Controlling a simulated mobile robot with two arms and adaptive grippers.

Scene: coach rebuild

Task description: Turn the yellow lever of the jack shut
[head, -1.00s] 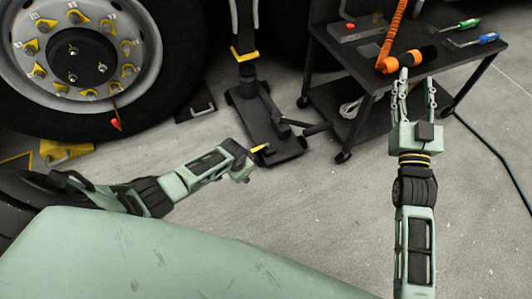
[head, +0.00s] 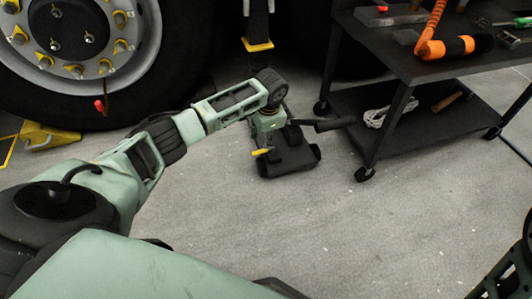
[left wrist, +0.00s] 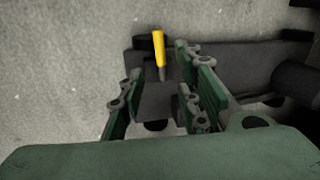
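The black jack (head: 290,158) stands on the floor beside the truck wheel, its yellow lever (head: 262,152) sticking out low on its near left side. In the left wrist view the yellow lever (left wrist: 159,48) points away from the jack body (left wrist: 230,65). My left gripper (head: 266,135) is pointed down over the jack, right by the lever. In its wrist view the fingers (left wrist: 158,78) are spread and empty, with the lever between and just beyond their tips; I cannot tell whether they touch it.
The wheel (head: 75,40) stands at upper left with a yellow chock (head: 48,137) by it. A black cart (head: 405,75) with an orange-hosed tool (head: 450,47) stands right of the jack. The jack's dark handle (head: 335,124) reaches toward the cart. Floor in front is clear.

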